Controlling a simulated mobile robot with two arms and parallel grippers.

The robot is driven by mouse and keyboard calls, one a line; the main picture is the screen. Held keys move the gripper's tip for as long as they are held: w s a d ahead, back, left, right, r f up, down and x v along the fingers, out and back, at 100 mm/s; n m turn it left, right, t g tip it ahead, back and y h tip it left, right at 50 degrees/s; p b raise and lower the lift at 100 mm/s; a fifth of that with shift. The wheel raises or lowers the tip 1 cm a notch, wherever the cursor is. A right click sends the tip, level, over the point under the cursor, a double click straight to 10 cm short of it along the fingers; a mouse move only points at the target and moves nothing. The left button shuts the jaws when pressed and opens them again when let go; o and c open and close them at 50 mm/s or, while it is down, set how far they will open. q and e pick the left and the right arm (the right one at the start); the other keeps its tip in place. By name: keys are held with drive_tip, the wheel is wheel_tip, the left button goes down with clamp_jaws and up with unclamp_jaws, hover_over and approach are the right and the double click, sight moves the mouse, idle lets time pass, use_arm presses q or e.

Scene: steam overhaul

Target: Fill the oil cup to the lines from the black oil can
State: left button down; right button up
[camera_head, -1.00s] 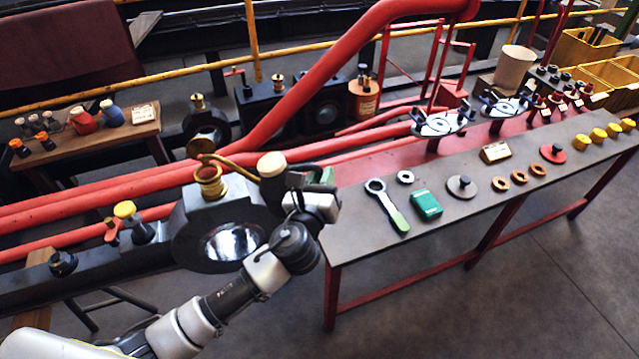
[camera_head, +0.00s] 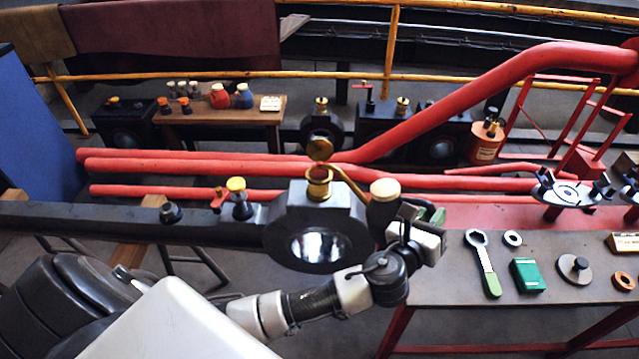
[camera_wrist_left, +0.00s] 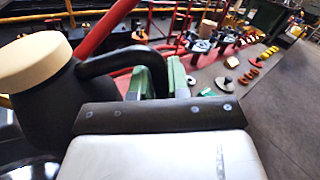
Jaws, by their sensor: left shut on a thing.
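The black oil can (camera_head: 384,216) has a cream lid and a thin brass spout (camera_head: 352,183). My left gripper (camera_head: 428,215) is shut on its handle, to the right of the can's body. The can looks close to upright. The spout's tip is up by the brass oil cup (camera_head: 319,188), which stands on the big black bearing housing. The cup's lines and oil level cannot be made out. My right gripper is not in view.
A grey-topped bench (camera_head: 450,290) at right holds a green-handled wrench (camera_head: 485,265), a green box (camera_head: 527,275) and rings. Red pipes run behind the housing. A yellow-capped fitting (camera_head: 238,198) stands left of the cup on the black beam.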

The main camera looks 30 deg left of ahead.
sight(434, 207)
use_arm(q)
drive_tip(key=shift+r, duration=0.2)
drive_tip(key=shift+r+n+p, duration=0.3)
drive_tip(key=shift+r+p, duration=0.15)
drive_tip(key=shift+r, duration=0.1)
drive_tip(key=shift+r, duration=0.1)
drive_tip(key=shift+r+n+p, duration=0.3)
drive_tip(key=shift+r+p, duration=0.15)
drive_tip(key=shift+r, duration=0.05)
drive_tip(key=shift+r, duration=0.15)
drive_tip(key=shift+r+p, duration=0.35)
drive_tip(key=shift+p, duration=0.05)
drive_tip(key=shift+a+r+n, duration=0.1)
drive_tip(key=shift+r+n, duration=0.05)
drive_tip(key=shift+n, duration=0.15)
drive_tip(key=shift+r, duration=0.1)
drive_tip(key=shift+a+r+n+p, duration=0.1)
drive_tip(key=shift+r+n+p, duration=0.2)
drive_tip(key=shift+r+p, duration=0.25)
